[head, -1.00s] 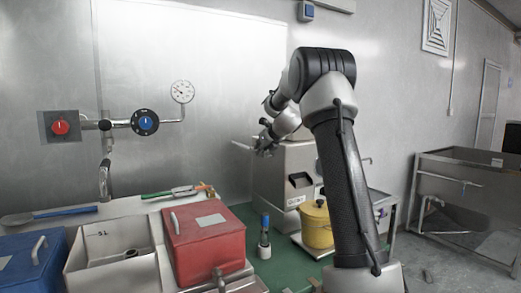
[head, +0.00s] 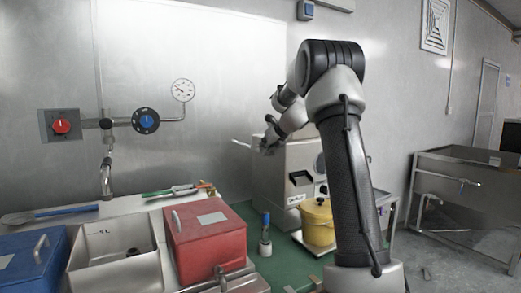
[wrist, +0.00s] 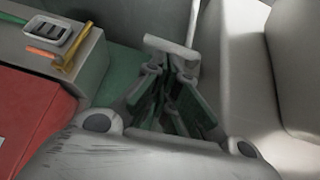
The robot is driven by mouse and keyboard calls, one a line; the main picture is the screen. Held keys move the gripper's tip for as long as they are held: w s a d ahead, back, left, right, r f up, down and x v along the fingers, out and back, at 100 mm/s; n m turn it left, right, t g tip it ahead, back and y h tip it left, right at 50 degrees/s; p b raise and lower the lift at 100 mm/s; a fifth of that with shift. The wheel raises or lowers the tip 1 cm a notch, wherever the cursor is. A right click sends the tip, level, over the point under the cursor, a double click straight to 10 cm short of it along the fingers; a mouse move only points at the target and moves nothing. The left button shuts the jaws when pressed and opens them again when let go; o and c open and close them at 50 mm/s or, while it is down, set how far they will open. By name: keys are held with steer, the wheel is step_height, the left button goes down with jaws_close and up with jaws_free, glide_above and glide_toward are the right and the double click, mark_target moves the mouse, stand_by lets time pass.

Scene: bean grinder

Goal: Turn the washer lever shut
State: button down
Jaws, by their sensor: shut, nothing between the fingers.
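A grey metal machine (head: 288,172) stands against the back wall, on the green surface. A pale bar (head: 242,146), which looks like the lever, sticks out to the left at its upper left side. In the wrist view a pale bar (wrist: 170,48) lies across just beyond my fingertips; I cannot tell if they touch it. My gripper (head: 268,145) is at the machine's upper left, close to the bar's right end. Its fingers are shut and empty in the wrist view (wrist: 170,75). The bar's pivot is hidden by my gripper in the head view.
A red lidded box (head: 207,232), an open sink basin (head: 118,265) and a blue box (head: 32,258) are at the lower left. A yellow pot (head: 318,222) and a small blue-topped bottle (head: 265,238) stand before the machine. A steel sink (head: 462,195) is at the right.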

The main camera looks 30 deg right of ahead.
steer(key=a+v, duration=0.1)
steer(key=v, duration=1)
steer(key=shift+s+r, duration=0.2)
steer(key=shift+s, duration=0.1)
steer(key=shift+d, duration=0.1)
steer(key=s+a+f+n+g, duration=0.2)
steer(key=s+f+n, duration=0.35)
steer(key=n, duration=0.25)
steer(key=s+a+f+n+g, duration=0.2)
steer(key=s+f+n+g, duration=0.15)
steer(key=s+n, duration=0.35)
steer(key=s+a+f+n, duration=0.1)
steer(key=s+a+n, duration=0.3)
steer(key=s, duration=0.5)
steer(key=s+a+f+n+g, duration=0.1)
steer(key=s+a+n, duration=0.2)
steer(key=s+n, duration=0.6)
steer(key=s+a+f+n+h, duration=0.1)
steer(key=s+a+n, duration=0.3)
steer(key=s+n, duration=0.3)
steer(key=s, duration=0.3)
steer(key=shift+s+a+f, duration=0.3)
steer(key=shift+f, duration=0.1)
